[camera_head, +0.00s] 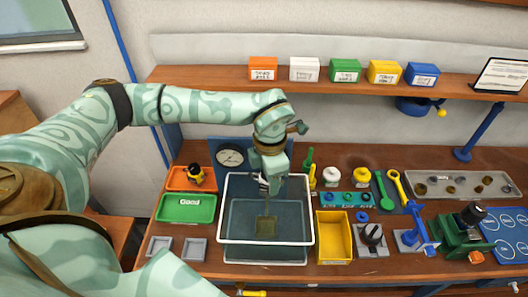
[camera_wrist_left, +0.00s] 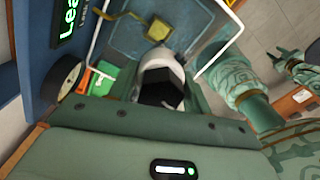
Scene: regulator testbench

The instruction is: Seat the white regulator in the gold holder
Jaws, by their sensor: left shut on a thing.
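My left gripper (camera_head: 265,182) reaches down over the clear white-rimmed tank (camera_head: 222,215) in the head view. It is shut on the white regulator (camera_wrist_left: 152,62), which shows as a white and black shape just past the jaws in the left wrist view. In the head view the gripper mostly hides the regulator. The gold holder (camera_head: 266,227) is a small square block low in the tank, below the gripper and apart from it. It also shows in the left wrist view (camera_wrist_left: 157,30). My right gripper does not show clearly.
A gauge panel (camera_head: 230,157) stands behind the tank. A green tray (camera_head: 186,208) and an orange tray (camera_head: 183,183) are to its left. Coloured boxes line the shelf above.

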